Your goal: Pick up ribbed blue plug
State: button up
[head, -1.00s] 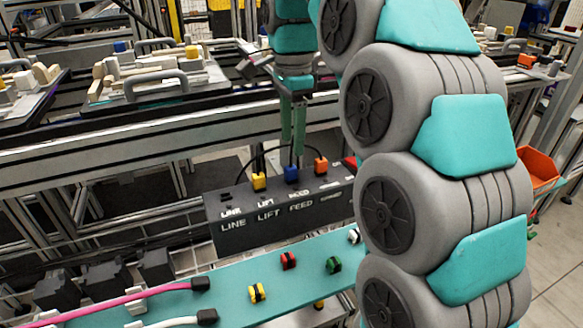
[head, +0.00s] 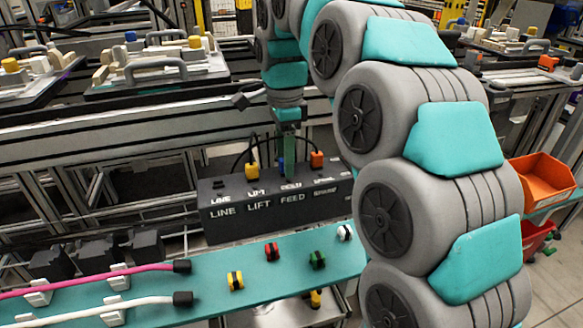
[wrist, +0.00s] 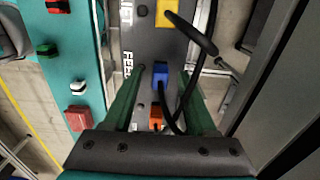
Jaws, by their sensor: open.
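The ribbed blue plug (wrist: 160,72) stands in the FEED position on top of a dark control box (head: 230,219). In the wrist view it lies between the tips of my two green fingers, with a gap visible on each side. My gripper (head: 289,160) is open and points down at the FEED position in the head view, where its fingers hide the blue plug. A black cable runs near the plug on its right in the wrist view.
A yellow plug (head: 252,171) and an orange plug (head: 317,160) flank the FEED position, with black cables arching behind. A teal shelf (head: 205,270) in front carries red, yellow, green and white small parts. An orange bin (head: 543,178) stands at right.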

jog(key=shift+c, duration=0.3)
grip_shut()
dwell(1.0)
